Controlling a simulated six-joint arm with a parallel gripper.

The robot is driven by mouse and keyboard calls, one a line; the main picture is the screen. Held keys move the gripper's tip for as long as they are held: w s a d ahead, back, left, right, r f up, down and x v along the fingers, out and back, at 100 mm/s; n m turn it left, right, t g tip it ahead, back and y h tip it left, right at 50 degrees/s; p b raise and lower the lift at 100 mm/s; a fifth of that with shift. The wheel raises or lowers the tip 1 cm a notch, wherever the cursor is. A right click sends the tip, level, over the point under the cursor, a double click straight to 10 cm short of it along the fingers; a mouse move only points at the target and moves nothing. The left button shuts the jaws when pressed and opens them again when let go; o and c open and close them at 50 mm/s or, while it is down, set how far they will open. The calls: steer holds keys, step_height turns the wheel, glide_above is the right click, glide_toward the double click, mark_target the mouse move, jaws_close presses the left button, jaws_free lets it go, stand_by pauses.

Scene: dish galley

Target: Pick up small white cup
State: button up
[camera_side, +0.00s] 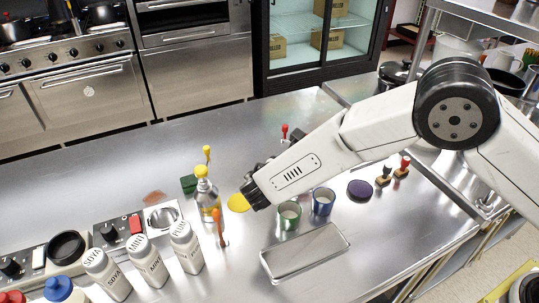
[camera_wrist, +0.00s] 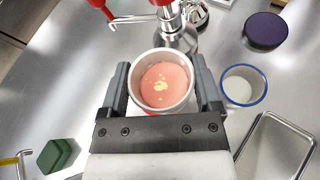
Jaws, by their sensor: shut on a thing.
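In the wrist view, my gripper (camera_wrist: 162,85) is shut on a round cup (camera_wrist: 134,82) with a whitish-grey rim. The inside of the cup is pink with pale flecks at the bottom. A finger lies against each side of it, and its mouth faces the camera. A little red shows below the rim; most of the outer wall is hidden. In the side view, my gripper (camera_side: 256,192) is over the steel counter, and the held cup is hidden behind it. I cannot tell how far the cup is above the counter.
A green cup (camera_side: 289,222) and a blue cup (camera_side: 323,206) stand by a metal tray (camera_side: 337,246). A purple round piece (camera_side: 360,190) lies beyond.

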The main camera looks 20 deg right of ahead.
steer(key=shift+s+d+r, duration=0.25)
steer(key=shift+s+r, duration=0.55)
steer(key=shift+r, duration=0.1)
steer(key=s+d+r, duration=0.2)
steer(key=s+r, duration=0.1)
steer(key=s, duration=0.5)
steer(key=shift+d+r, duration=0.25)
steer(key=shift+r, duration=0.05)
steer(key=shift+s, duration=0.1)
steer(key=shift+d, duration=0.1)
stand_by(2.7)
steer(key=s+d+f+m+g+h, duration=0.3)
steer(key=s+d+f+m+g, duration=0.1)
steer(key=s+d+m+g, duration=0.75)
steer(key=s+a+r+m+g+y, duration=0.1)
steer(key=s+a+m+g+y, duration=0.4)
steer(key=m+y, duration=0.4)
steer(key=s+a+m+g+y, duration=0.45)
steer(key=s+m+y, duration=0.25)
steer(key=m+y, duration=0.25)
steer(key=w+a+r+m+t+y, duration=0.2)
steer(key=w+m+t+y, duration=0.3)
steer(key=m+t+y, duration=0.3)
steer(key=shift+a+r+m, duration=0.3)
steer(key=shift+r+m, duration=0.5)
steer(key=shift+m, duration=0.3)
